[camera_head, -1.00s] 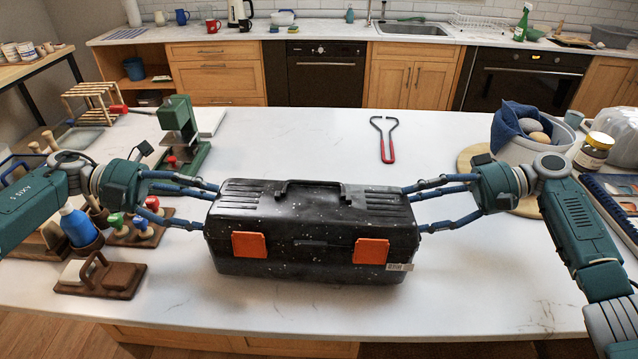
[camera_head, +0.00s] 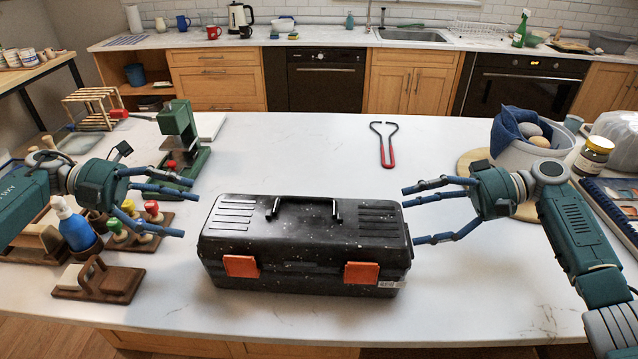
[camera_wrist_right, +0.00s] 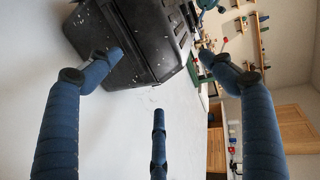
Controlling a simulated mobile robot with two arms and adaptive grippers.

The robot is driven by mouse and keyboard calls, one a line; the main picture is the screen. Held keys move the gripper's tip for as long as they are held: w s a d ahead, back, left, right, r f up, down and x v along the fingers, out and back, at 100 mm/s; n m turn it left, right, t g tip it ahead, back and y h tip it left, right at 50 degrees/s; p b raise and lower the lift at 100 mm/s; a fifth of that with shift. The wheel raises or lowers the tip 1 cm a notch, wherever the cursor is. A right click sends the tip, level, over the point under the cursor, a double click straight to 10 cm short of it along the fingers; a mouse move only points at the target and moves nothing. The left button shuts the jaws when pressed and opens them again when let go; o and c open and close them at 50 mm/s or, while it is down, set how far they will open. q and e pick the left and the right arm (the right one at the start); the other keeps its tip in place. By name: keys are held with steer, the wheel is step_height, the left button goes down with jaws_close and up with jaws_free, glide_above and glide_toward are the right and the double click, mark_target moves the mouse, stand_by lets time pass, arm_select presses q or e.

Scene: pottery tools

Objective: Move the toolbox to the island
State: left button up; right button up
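The black toolbox (camera_head: 306,246) with two orange latches and a top handle rests upright on the white island top (camera_head: 480,300). My left gripper (camera_head: 190,208) is open to the left of the toolbox, with a gap between its fingers and the box. My right gripper (camera_head: 410,208) is open at the toolbox's right end, its fingertips close to the box but not closed on it. In the right wrist view, the toolbox (camera_wrist_right: 135,40) shows beyond the spread fingers (camera_wrist_right: 155,80), and nothing is held.
A green press (camera_head: 182,140) and stamps on a wooden stand (camera_head: 135,235) are at the left. Red-handled tongs (camera_head: 386,145) lie behind the toolbox. A bucket with a blue cloth (camera_head: 520,150) and a jar (camera_head: 592,157) stand at the right. The front right island top is clear.

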arm_select(q)
steer(key=shift+v, duration=1.25)
arm_select(e)
steer(key=v, duration=1.1)
steer(key=shift+d, duration=0.4)
arm_select(q)
steer(key=shift+f, duration=0.15)
arm_select(e)
steer(key=shift+r, duration=0.1)
